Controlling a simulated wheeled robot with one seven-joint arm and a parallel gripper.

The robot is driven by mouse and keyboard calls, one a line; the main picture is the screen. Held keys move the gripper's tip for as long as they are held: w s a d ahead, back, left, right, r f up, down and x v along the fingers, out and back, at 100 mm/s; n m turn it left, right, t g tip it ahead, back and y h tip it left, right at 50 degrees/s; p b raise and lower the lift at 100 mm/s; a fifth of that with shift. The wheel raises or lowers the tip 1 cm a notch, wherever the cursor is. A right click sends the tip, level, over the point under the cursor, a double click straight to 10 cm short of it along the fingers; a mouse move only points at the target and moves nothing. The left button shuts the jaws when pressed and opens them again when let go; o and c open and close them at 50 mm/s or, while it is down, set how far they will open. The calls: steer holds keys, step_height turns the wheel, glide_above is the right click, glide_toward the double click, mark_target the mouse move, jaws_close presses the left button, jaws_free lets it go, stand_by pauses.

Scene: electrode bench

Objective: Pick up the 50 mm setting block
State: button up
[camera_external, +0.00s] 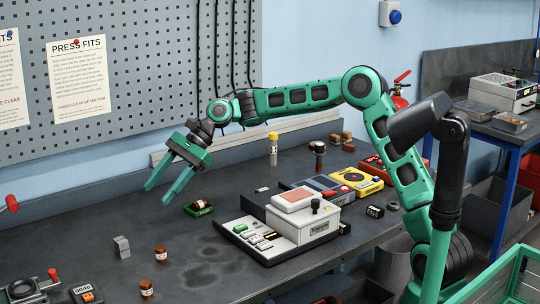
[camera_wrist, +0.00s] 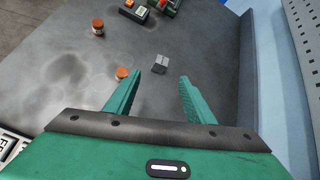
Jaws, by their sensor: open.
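A small grey metal block (camera_external: 122,246), the likely setting block, stands on the dark bench top toward the lower left in the external view. Its size marking is too small to read. In the wrist view the grey block (camera_wrist: 160,64) appears in the gap between my fingertips but beyond them, lying on the bench. My gripper (camera_external: 157,195) is open and empty, raised above the bench, with its green fingers pointing down and left. In the wrist view the two fingers of my gripper (camera_wrist: 160,78) are spread apart. Nothing is between them.
A small brown jar (camera_external: 161,253) stands close to the block; another (camera_external: 146,289) is nearer the front. A black counter box (camera_external: 86,293) is at the lower left. A green tray (camera_external: 199,209) and a white instrument (camera_external: 303,213) stand to the right. Bare bench surrounds the block's far side.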

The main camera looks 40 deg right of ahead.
steer(key=w+a+r+m+g+y, duration=0.1)
steer(key=a+r+m+y, duration=0.25)
steer(key=a, duration=0.35)
glide_toward(116, 244)
steer(key=shift+a+f+n, duration=0.35)
steer(key=shift+a+f, duration=0.1)
steer(key=shift+a, duration=0.3)
steer(key=x, duration=0.4)
steer(key=shift+s+f, duration=0.1)
steer(key=shift+f, duration=0.1)
steer(key=shift+r+x, duration=0.1)
steer(key=shift+x, duration=1.5)
steer(key=shift+r+x, duration=0.15)
steer(key=shift+x, duration=1.45)
steer(key=shift+a, duration=0.1)
steer(key=shift+c, duration=0.3)
jaws_close()
